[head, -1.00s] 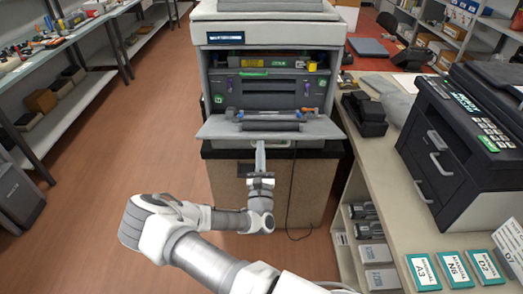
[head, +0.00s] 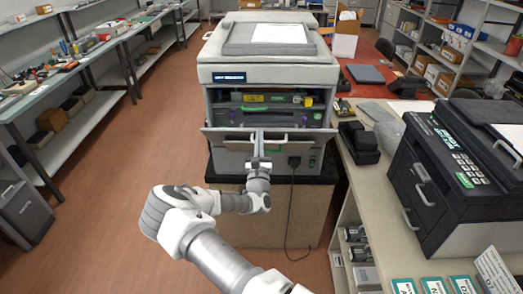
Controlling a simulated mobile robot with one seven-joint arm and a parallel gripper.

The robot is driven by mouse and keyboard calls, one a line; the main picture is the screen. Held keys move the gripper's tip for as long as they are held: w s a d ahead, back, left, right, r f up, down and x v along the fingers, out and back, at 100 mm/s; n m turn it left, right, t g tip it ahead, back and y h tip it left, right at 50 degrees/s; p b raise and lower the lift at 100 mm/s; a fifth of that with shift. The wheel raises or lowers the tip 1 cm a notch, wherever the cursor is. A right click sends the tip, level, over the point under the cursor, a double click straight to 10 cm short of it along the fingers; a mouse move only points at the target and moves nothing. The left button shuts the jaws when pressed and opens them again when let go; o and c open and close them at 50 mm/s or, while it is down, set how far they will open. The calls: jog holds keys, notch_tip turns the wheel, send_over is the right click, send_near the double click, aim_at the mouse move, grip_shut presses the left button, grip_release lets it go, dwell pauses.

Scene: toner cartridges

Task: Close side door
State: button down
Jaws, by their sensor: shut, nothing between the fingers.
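The printer's door (head: 222,142) is a wide grey panel hinged at its bottom edge on the front of the large printer (head: 216,75). It stands tilted up, partly open, and covers the lower part of the opening. Above it the dark inside (head: 285,116) shows, with a yellow label and green and purple parts. My gripper (head: 259,140) is shut and empty, pointing up against the outer face of the door near its middle. The fingertips overlap the door's upper part; whether they touch it is hard to tell.
The printer stands on a cabinet (head: 285,222), with a black cable hanging at its front. A counter (head: 355,205) with a second dark printer (head: 455,185) is close on the right. Shelves (head: 40,190) line the left; the floor between is clear.

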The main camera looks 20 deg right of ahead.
jog(key=w+r, duration=0.1)
jog(key=w, duration=0.1)
jog(key=w+d+r, duration=0.1)
jog(key=w+r, duration=0.2)
jog(key=r, duration=0.1)
jog(key=shift+w+d+p, duration=0.3)
jog(key=shift+w+d, duration=0.05)
jog(key=shift+w, duration=0.05)
jog(key=shift+w+d, duration=0.1)
jog(key=shift+w, duration=0.1)
jog(key=shift+f, duration=0.1)
dwell(0.6)
